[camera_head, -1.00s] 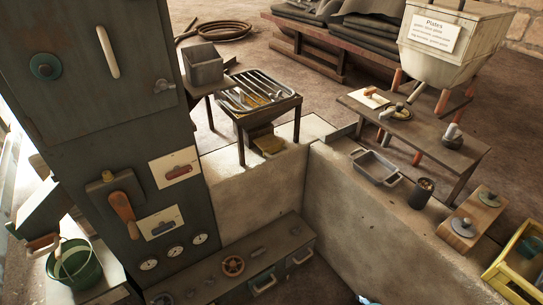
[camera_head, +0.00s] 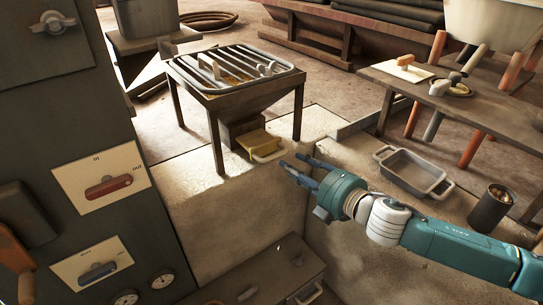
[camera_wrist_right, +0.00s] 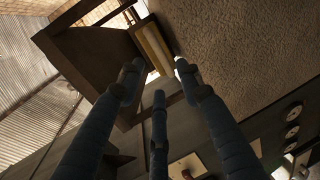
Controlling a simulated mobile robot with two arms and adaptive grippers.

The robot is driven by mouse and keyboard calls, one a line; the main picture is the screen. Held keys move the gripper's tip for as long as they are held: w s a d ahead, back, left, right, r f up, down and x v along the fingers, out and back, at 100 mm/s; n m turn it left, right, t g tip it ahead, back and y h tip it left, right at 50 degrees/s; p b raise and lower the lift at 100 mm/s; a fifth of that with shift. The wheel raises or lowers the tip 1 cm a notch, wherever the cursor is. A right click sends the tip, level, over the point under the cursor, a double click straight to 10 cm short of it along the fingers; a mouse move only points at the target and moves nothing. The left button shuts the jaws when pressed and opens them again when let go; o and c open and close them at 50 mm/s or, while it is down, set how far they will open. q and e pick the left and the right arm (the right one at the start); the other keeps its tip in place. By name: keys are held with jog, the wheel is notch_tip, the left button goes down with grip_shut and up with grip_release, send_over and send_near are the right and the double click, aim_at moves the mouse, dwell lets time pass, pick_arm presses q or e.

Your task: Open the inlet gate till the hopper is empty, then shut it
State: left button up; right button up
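The hopper (camera_head: 245,100) stands on dark legs, with a barred grate on top. Some yellowish material shows between the bars; how much is inside is hidden. Under its outlet is a yellow gate plate (camera_head: 252,139) with a pale handle (camera_head: 268,153) facing right. My right gripper (camera_head: 292,168) is just right of the handle, apart from it as far as I can tell. In the right wrist view my gripper (camera_wrist_right: 157,82) has its three fingers spread with nothing between them, the yellow plate (camera_wrist_right: 154,46) just beyond the tips. My left gripper is not in view.
A dark cabinet (camera_head: 60,130) with a red lever (camera_head: 108,186) and a blue lever (camera_head: 97,273) stands at left. A metal tray (camera_head: 412,172) and a dark cup (camera_head: 490,208) sit on the wall at right. A low wooden table (camera_head: 470,105) stands behind.

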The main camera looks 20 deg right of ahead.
aim_at(276, 156)
jog(key=x, duration=0.9)
jog(key=shift+w+a, duration=0.2)
jog(key=shift+w, duration=0.1)
grip_shut()
